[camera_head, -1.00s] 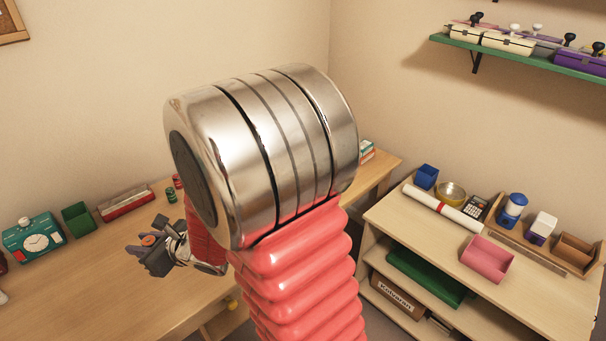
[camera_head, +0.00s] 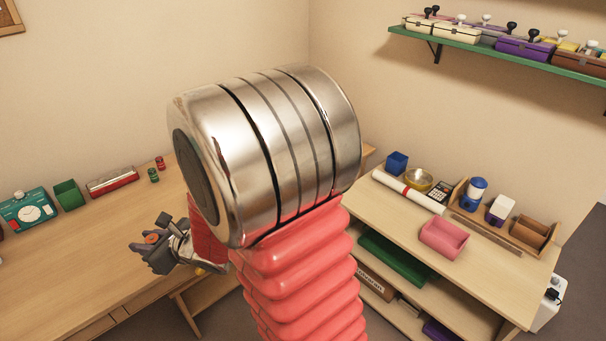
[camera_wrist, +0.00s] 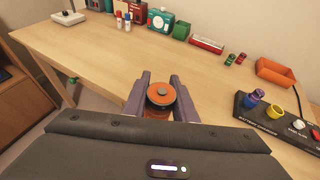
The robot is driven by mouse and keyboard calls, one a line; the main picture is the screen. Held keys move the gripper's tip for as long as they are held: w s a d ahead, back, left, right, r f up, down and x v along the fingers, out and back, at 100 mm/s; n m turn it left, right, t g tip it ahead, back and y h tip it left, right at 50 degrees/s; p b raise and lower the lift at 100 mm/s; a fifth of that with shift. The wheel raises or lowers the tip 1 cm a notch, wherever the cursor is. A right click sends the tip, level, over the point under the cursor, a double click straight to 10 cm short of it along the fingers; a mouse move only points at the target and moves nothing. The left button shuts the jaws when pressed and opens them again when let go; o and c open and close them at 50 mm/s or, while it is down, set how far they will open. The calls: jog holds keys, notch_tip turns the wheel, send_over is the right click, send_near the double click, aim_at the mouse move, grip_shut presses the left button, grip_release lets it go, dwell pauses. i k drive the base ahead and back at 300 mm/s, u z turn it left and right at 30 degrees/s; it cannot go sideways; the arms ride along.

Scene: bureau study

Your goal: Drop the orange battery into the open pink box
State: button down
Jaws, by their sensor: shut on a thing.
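My gripper (camera_head: 158,246) is shut on the orange battery (camera_head: 152,238), left of my arm in the head view, above the near part of the desk. In the wrist view the battery (camera_wrist: 161,94) stands between the two fingers (camera_wrist: 160,100), its dark top with an orange centre facing the camera. The open pink box (camera_head: 443,239) sits on the shelf unit's top at the right in the head view, well apart from my gripper.
On the shelf top (camera_head: 400,215) near the pink box are a white roll (camera_head: 408,191), a calculator (camera_head: 437,191) and a blue-topped container (camera_head: 475,192). A green wall shelf (camera_head: 490,52) holds several boxes. The desk (camera_head: 90,255) holds a clock (camera_head: 30,210) and a green box (camera_head: 69,194).

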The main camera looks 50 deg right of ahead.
aim_at(444, 239)
jog(key=z, duration=2.05)
jog(key=i, duration=1)
jog(key=k, duration=0.35)
jog(key=u, duration=0.05)
